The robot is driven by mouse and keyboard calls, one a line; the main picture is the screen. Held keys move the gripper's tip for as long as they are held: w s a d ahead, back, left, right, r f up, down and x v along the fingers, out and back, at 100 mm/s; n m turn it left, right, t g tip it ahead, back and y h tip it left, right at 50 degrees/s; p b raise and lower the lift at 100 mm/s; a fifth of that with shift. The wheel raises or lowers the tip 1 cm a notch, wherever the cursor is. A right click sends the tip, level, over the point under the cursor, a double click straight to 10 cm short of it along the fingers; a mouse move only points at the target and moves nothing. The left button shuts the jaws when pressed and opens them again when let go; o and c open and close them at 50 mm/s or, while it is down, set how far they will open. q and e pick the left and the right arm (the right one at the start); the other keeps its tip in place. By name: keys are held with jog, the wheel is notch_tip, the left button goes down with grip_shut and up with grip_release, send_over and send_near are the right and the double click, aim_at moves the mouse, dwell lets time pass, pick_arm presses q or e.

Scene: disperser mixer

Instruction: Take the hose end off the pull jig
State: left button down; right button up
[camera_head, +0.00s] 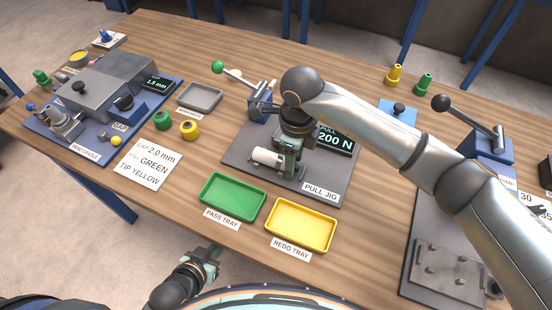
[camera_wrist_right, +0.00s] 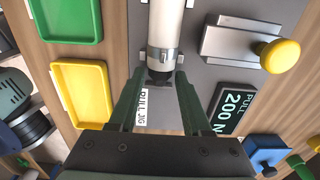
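The pull jig (camera_head: 240,150) is a grey plate with a "PULL 200 N" display (camera_head: 333,138). A white hose end (camera_head: 265,156) lies on it. In the right wrist view the white hose (camera_wrist_right: 165,22) has a metal ferrule and a dark tip. My right gripper (camera_head: 290,168) is over the jig at the right end of the hose. In the right wrist view its fingers (camera_wrist_right: 160,84) are apart, one on each side of the dark tip; contact is unclear. My left gripper (camera_head: 212,254) is low in front of the table, away from the jig, its fingers too small to judge.
A green pass tray (camera_head: 233,174) and a yellow redo tray (camera_head: 275,240) lie empty in front of the jig. A lever with a green ball (camera_head: 218,67) stands behind it. The gap device (camera_head: 105,80) is at left, another lever station (camera_head: 490,145) at right.

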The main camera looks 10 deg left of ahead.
grip_shut()
dwell(0.5)
